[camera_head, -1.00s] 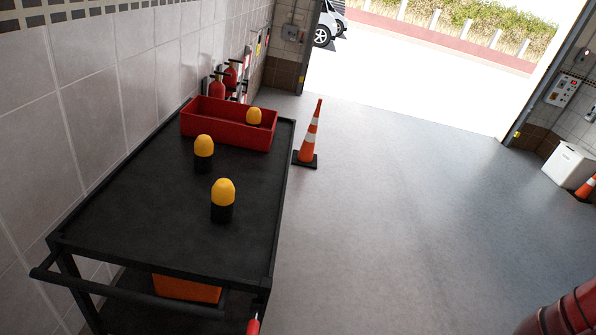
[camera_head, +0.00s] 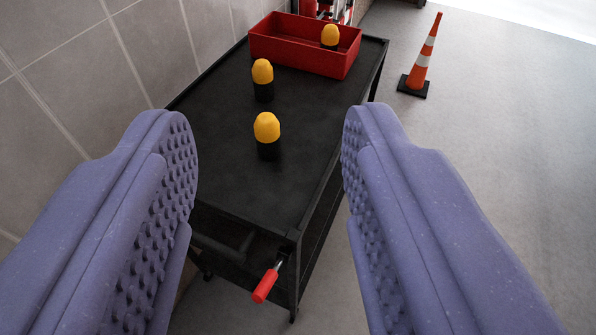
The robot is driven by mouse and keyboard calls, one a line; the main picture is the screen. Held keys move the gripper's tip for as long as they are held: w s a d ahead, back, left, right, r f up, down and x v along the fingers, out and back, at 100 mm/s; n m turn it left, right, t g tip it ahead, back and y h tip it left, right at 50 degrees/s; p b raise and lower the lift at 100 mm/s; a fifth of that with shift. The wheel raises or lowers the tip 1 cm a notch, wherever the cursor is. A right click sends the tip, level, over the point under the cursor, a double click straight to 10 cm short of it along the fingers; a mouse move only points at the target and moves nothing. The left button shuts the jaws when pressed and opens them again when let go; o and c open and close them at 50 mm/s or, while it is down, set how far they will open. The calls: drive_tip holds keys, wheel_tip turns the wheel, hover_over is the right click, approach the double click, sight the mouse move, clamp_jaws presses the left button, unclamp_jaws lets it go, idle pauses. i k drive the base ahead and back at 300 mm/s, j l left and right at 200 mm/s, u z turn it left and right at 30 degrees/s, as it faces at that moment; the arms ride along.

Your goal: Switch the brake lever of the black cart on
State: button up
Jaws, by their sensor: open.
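The black cart (camera_head: 225,168) stands against the tiled wall, its near end facing me. The brake lever (camera_head: 266,285) has a red grip on a short metal shaft at the cart's near right corner, below the top. The grip slants down and to the left. My gripper (camera_head: 268,135) is in view with two purple, studded fingers spread wide, one on each side of the picture. It is open and empty. The lever shows in the gap between the fingers, low in the picture, and neither finger appears to touch it. The left finger hides part of the cart's near left side.
Two yellow-capped black items (camera_head: 262,78) (camera_head: 267,135) stand on the cart top. A red bin (camera_head: 305,52) at its far end holds another yellow-capped item (camera_head: 330,36). A traffic cone (camera_head: 420,62) stands right of the cart.

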sight(284, 255)
drive_tip(key=k+u, duration=0.1)
drive_tip(key=i+l+u, duration=0.25)
drive_tip(key=i+l, duration=0.6)
drive_tip(key=i+j, duration=0.05)
drive_tip(key=i, duration=0.05)
